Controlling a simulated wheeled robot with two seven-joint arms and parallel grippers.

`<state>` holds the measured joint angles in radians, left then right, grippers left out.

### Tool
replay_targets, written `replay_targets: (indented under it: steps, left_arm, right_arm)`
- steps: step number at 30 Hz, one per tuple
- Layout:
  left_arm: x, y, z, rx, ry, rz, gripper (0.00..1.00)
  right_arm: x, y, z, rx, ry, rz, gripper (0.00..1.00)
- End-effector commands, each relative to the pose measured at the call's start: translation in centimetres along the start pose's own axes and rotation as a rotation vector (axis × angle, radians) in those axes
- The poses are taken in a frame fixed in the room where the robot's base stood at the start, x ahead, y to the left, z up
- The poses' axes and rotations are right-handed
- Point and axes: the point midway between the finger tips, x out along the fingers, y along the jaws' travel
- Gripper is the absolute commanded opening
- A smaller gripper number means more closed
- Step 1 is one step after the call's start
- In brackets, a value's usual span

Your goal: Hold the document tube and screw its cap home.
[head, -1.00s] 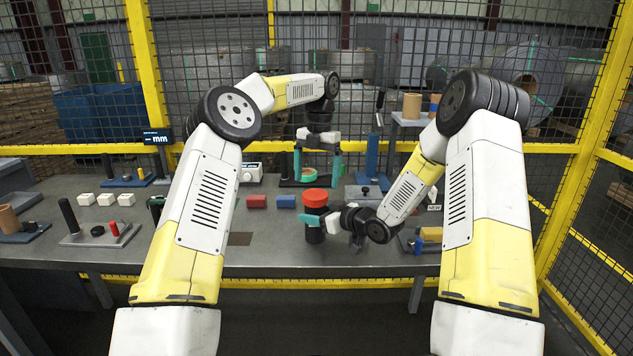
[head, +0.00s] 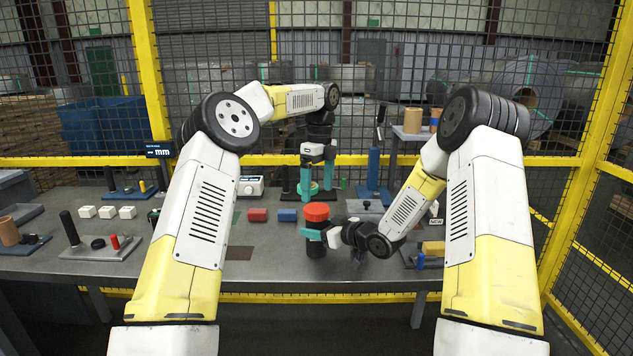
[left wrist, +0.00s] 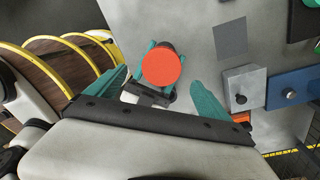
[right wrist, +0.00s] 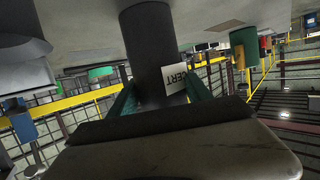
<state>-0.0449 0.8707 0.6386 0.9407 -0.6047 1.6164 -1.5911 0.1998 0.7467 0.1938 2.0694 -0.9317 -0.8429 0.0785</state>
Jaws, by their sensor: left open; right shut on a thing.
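The dark document tube (head: 316,249) stands upright at the front of the bench, with its red cap (head: 316,212) on top. My right gripper (head: 316,235) is shut around the tube below the cap. In the right wrist view the fingers clasp the dark tube (right wrist: 150,45), which bears a white label reading CERT. My left gripper (head: 317,190) is open and empty, pointing down, above and apart from the cap. In the left wrist view the red cap (left wrist: 161,67) lies between the spread fingers' directions, nearer the left finger. How far the cap is seated cannot be told.
A red block (head: 258,215) and a blue block (head: 287,215) lie left of the tube. A grey block fixture (head: 366,206) stands behind right. A plate with a black post (head: 69,228) is far left.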

Motion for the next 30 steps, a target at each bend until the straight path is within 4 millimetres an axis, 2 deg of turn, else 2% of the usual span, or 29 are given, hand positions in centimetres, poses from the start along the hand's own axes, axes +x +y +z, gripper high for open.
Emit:
replay_targets:
  steps: [24,30]
  left_arm:
    - [-1.3,0.3,0.1,-1.823,0.046,-0.047,0.91]
    - [-1.6,0.4,0.1,-2.225,0.070,-0.047,0.91]
  right_arm:
    - [0.0,0.0,0.0,0.000,0.000,0.000,0.00]
    - [0.0,0.0,0.0,0.000,0.000,0.000,0.00]
